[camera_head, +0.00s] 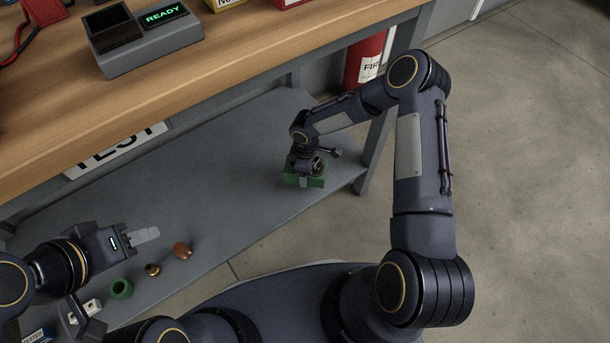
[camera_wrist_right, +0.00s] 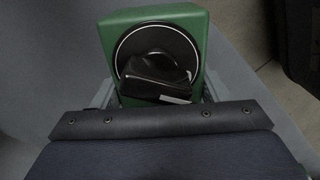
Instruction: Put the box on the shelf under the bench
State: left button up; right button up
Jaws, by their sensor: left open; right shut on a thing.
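The green box (camera_head: 317,181) is at the right end of the grey shelf (camera_head: 235,150) under the wooden bench. It is low over the shelf surface; whether it rests on it or hangs just above I cannot tell. My right gripper (camera_head: 304,172) reaches down from above and is shut on the box. In the right wrist view the green box (camera_wrist_right: 196,40) sits between the fingers, with a dark round part and a black knob-like shape over its face. My left gripper (camera_head: 148,235) is open and empty, at the left, apart from the box.
A reddish-brown item (camera_head: 183,249), a small brown item (camera_head: 152,270) and a green ring-shaped item (camera_head: 121,288) lie near my left gripper. A bench leg (camera_head: 372,150) and a red extinguisher (camera_head: 365,60) are close to my right arm. The middle of the shelf is clear.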

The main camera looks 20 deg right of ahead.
jog(key=shift+w+d+f, duration=0.1)
jog(key=shift+w+f, duration=0.5)
jog(key=shift+f, duration=0.15)
jog(key=shift+f+b, duration=0.65)
jog(key=shift+f, duration=0.75)
jog(key=shift+f, duration=0.2)
jog(key=o, duration=1.3)
jog(key=shift+o, duration=0.2)
jog(key=shift+r, duration=0.1)
jog(key=shift+r, duration=0.3)
notch_tip(320, 180, up, 12)
jog(key=p, duration=0.4)
jog(key=shift+f, duration=0.2)
